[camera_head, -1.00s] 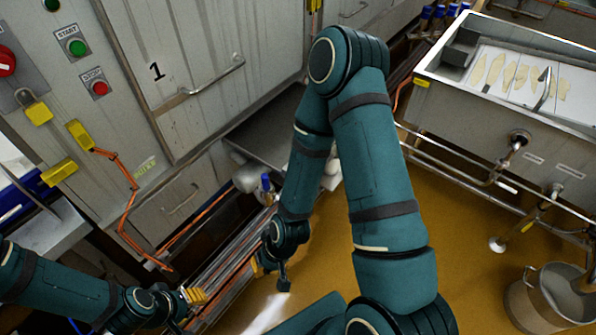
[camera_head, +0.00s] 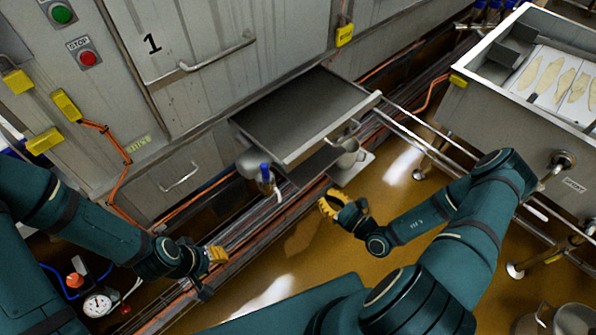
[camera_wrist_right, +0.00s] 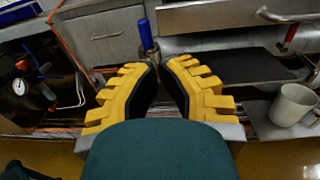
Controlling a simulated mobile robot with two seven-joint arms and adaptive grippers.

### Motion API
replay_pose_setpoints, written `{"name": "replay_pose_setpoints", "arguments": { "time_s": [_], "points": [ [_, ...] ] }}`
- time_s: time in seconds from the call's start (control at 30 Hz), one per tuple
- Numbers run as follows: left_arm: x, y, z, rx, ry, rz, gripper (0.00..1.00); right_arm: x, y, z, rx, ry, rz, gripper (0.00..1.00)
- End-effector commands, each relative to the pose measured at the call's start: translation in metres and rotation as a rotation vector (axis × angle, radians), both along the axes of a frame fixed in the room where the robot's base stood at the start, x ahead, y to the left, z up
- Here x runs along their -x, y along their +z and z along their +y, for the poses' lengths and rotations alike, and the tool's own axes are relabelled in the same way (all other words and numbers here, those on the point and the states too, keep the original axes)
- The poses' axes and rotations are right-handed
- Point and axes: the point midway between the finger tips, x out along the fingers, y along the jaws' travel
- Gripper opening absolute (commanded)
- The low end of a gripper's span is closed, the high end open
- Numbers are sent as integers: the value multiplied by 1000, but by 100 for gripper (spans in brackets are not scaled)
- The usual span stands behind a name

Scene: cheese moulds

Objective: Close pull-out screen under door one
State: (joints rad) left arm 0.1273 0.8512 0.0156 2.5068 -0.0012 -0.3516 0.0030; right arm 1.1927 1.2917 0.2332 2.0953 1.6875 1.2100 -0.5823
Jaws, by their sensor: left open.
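Door one (camera_head: 215,60) is a shut grey panel marked 1 with a bar handle. Below it, the pull-out screen (camera_head: 300,105), a flat grey tray, stands drawn out from the cabinet. Its front panel (camera_wrist_right: 225,16) and bar handle show at the top of the right wrist view. My right gripper (camera_head: 345,203) is in front of and below the screen's front edge, apart from it. My left gripper (camera_head: 212,272) is open and empty, low at the left, away from the screen.
A metal mug (camera_head: 348,157) stands on a low shelf under the screen. A blue-handled valve (camera_head: 266,175) is left of it, above pipes along the floor. The yellow floor is open in front.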

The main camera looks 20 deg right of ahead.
Motion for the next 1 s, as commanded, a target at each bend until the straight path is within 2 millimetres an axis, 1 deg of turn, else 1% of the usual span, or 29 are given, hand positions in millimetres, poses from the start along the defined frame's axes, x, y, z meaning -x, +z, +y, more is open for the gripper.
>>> {"name": "replay_pose_setpoints", "arguments": {
  "time_s": [0.03, 0.07, 0.17, 0.27, 0.7, 0.83, 1.0],
  "points": [
    [0, 0, 0, 0, 0, -1, 41, -2, -2, -7, -4, -35, -2, 0],
    [0, -1, 0, 0, 0, -1, 41, -3, -2, -10, -6, -48, -4, 0],
    [-1, -2, 0, 0, 0, -1, 41, -11, -2, -9, -5, -60, -8, 0],
    [-1, -5, 0, 0, 1, -2, 41, -24, -3, -3, -6, -55, -8, 0],
    [-4, -21, 1, -1, 3, -10, 41, -101, -3, 30, -6, -53, -6, 0],
    [-5, -26, 1, -3, 2, -12, 41, -117, -3, 37, -6, -53, -5, 0],
    [-6, -29, 1, -3, 3, -14, 41, -128, -2, 42, -5, -52, -4, 0]
  ]
}}
